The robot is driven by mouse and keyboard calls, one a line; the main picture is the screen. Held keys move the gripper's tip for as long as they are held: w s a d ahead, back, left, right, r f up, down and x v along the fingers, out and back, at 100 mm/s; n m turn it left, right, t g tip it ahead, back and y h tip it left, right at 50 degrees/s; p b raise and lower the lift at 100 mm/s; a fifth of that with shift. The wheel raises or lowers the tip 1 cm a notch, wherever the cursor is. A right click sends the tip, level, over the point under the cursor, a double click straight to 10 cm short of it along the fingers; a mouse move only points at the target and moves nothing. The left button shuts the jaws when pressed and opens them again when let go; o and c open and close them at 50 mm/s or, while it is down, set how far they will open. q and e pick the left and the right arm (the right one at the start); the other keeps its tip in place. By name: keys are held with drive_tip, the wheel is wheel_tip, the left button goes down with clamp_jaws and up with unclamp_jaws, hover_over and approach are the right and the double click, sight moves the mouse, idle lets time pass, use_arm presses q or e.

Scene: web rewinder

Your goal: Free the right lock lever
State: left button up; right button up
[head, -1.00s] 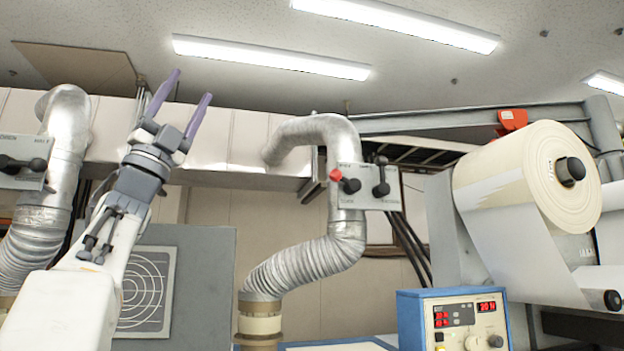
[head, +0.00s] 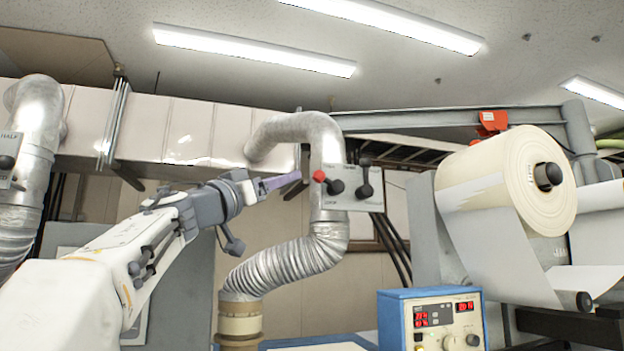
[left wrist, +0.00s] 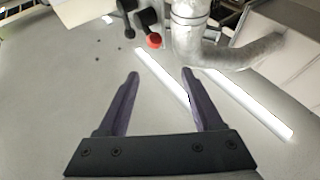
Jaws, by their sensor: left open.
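A grey control panel (head: 350,199) is on the right-hand silver duct. It carries a red knob (head: 319,176) beside a black knob (head: 336,187), and a black lever (head: 366,188) hanging down on its right side. The panel's small lettering is too fine to read, so I cannot tell which part is the right lock lever. My left gripper (head: 287,182) is open, apart from the panel and just left of the red knob. In the left wrist view, the red knob (left wrist: 154,41) and black knobs show beyond the empty fingers (left wrist: 160,74). My right gripper is out of view.
The silver duct (head: 328,145) rises right behind the panel. A second panel (head: 8,160) with a black knob is cut off at the left edge. A blue control box (head: 432,320) stands below, and a large paper roll (head: 515,185) is at right.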

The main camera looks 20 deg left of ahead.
sight(315, 178)
use_arm(q)
drive_tip(key=shift+g, duration=0.4)
drive_tip(key=p+x, duration=0.2)
drive_tip(key=x, duration=0.1)
drive_tip(key=p+x, duration=0.1)
drive_tip(key=x, duration=0.3)
drive_tip(key=d+f+p+x, duration=0.1)
drive_tip(key=p+x, duration=0.1)
drive_tip(key=x, duration=0.1)
drive_tip(key=shift+w+p, duration=0.25)
drive_tip(key=shift+p, duration=0.05)
drive_tip(key=shift+w+d, duration=0.15)
drive_tip(key=shift+w, duration=0.25)
